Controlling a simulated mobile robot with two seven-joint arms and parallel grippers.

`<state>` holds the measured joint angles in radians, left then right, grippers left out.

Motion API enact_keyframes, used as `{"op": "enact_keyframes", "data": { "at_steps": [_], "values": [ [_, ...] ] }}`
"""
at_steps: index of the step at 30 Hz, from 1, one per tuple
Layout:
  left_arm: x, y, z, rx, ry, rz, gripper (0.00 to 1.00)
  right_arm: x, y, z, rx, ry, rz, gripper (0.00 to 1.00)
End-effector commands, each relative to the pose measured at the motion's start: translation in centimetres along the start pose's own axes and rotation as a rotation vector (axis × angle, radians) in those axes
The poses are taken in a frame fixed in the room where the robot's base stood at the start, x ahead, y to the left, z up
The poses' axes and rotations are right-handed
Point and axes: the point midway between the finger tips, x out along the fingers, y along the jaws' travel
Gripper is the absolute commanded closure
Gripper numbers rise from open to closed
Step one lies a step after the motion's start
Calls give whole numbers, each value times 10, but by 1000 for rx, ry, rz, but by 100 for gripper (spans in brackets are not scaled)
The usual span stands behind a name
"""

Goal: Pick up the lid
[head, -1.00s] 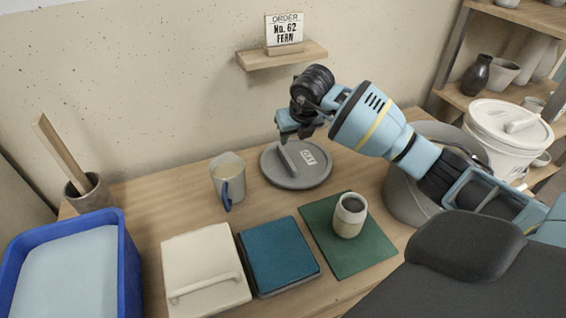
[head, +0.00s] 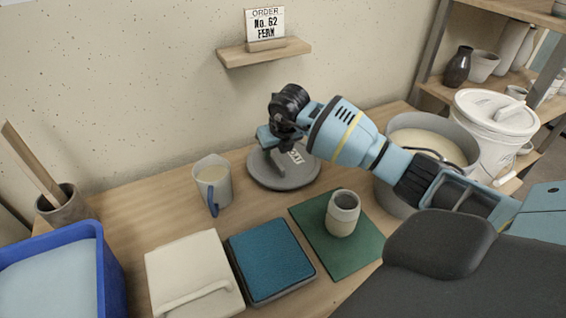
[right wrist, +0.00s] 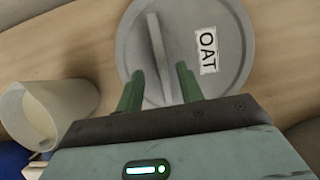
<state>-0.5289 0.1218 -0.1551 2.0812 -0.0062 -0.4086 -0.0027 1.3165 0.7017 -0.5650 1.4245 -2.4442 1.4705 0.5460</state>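A round grey lid (head: 304,177) with an upright bar handle lies flat on the wooden table. Its white label reads OAT in the right wrist view (right wrist: 236,65). My right gripper (head: 270,143) is over the lid from behind the handle's left side in the head view. In the right wrist view my right gripper (right wrist: 158,75) is open, its two green fingers on either side of the handle's near end. Nothing is held, and whether a finger touches the handle cannot be told. My left gripper is not in view.
A jug (head: 212,183) stands left of the lid. A cup (head: 342,213) stands on a green mat (head: 360,252). An open grey bucket of cream glaze (head: 425,140) is right, partly behind my arm. A white lidded bucket (head: 497,150) stands beyond it.

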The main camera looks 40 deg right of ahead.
Motion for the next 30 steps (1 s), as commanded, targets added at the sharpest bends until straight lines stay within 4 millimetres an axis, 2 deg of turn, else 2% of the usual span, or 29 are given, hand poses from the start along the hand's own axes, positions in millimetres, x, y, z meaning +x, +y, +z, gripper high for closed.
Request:
{"op": "enact_keyframes", "data": {
  "at_steps": [3,7,16,17,25,30],
  "values": [
    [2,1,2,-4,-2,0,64,20,-1,-2,1,5,0,63],
    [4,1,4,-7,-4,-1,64,34,-1,-1,2,2,0,63],
    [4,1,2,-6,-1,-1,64,38,-1,0,0,0,0,63],
    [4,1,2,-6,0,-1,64,38,-1,0,0,0,0,64],
    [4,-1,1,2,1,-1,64,38,-1,0,0,0,-1,99],
    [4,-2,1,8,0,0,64,37,-1,0,0,0,0,100]
  ]
}}
